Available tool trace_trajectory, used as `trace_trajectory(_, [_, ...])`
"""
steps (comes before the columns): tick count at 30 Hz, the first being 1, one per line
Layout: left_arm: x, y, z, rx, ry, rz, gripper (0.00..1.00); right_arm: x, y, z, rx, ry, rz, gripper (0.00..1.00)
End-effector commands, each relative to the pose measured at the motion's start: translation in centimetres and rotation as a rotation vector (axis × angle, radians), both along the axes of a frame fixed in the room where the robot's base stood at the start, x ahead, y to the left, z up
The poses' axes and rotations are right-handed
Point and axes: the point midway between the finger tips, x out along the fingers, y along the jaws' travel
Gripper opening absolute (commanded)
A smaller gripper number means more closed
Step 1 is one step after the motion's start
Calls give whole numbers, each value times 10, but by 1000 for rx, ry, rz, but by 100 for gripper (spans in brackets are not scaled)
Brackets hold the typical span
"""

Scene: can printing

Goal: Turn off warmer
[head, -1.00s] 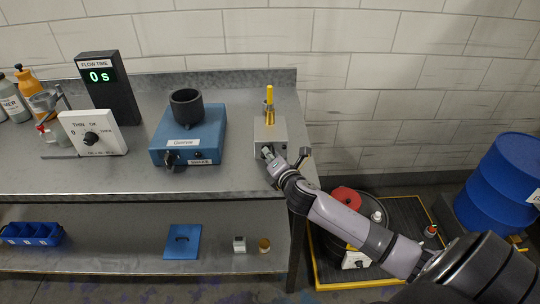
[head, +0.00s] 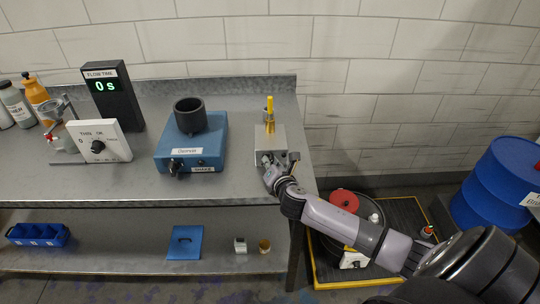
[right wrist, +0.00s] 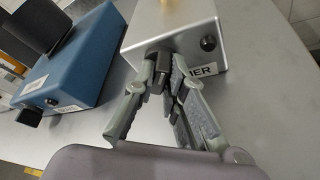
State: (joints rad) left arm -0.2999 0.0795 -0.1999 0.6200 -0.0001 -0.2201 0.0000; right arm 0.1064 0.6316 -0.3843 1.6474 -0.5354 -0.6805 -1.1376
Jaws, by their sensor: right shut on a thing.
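The warmer (head: 268,141) is a small silver box at the right end of the metal bench. In the right wrist view the warmer (right wrist: 172,18) shows a label ending in "MER", partly hidden by a finger. My right gripper (head: 269,162) is at its front face. In the right wrist view my right gripper (right wrist: 166,80) has its fingers closed on a small dark knob (right wrist: 157,79) on that face. The knob's exact setting cannot be read. My left gripper is not in view.
A yellow-topped item (head: 270,112) stands on the warmer. A blue device (head: 205,153) with a dark cup (head: 190,116) is to the left. A flow time display (head: 113,100) reads 0 s. A blue drum (head: 500,185) stands on the right.

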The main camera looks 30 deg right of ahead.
Motion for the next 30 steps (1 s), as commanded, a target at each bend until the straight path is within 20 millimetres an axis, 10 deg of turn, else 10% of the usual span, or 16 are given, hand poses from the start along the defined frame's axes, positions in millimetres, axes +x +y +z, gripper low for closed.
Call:
trace_trajectory(12, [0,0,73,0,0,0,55,2,3,9,-328,201,-1,0])
trace_trajectory(30, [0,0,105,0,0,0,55,3,4,4,-583,355,-1,0])
